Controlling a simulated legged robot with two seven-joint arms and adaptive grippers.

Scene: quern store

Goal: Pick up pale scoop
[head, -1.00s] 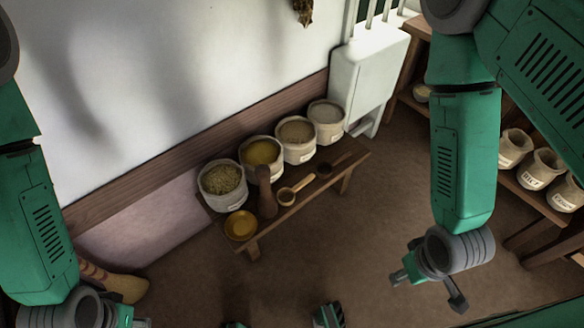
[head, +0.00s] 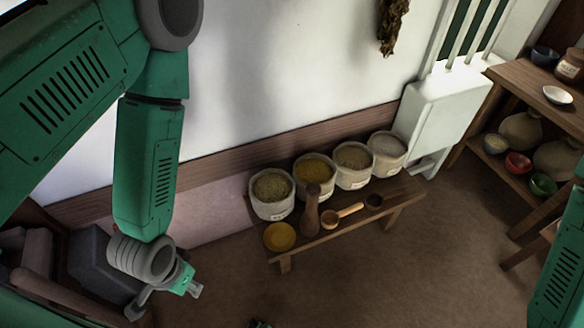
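The pale scoop (head: 343,215) is a light wooden scoop lying on the low wooden bench (head: 330,235), its round bowl to the left and handle to the right. A darker scoop (head: 373,202) lies just right of it, and a brown wooden pestle-like piece (head: 311,210) stands just left. My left gripper (head: 166,298) hangs at lower left, well left of the bench, with its fingers spread and nothing between them.
Several filled sacks (head: 354,165) line the back of the bench, against the wall. A yellow dish (head: 279,236) sits at its left end. A shelf (head: 540,90) with bowls and jars stands at right. Dark blocks (head: 100,265) lie at lower left.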

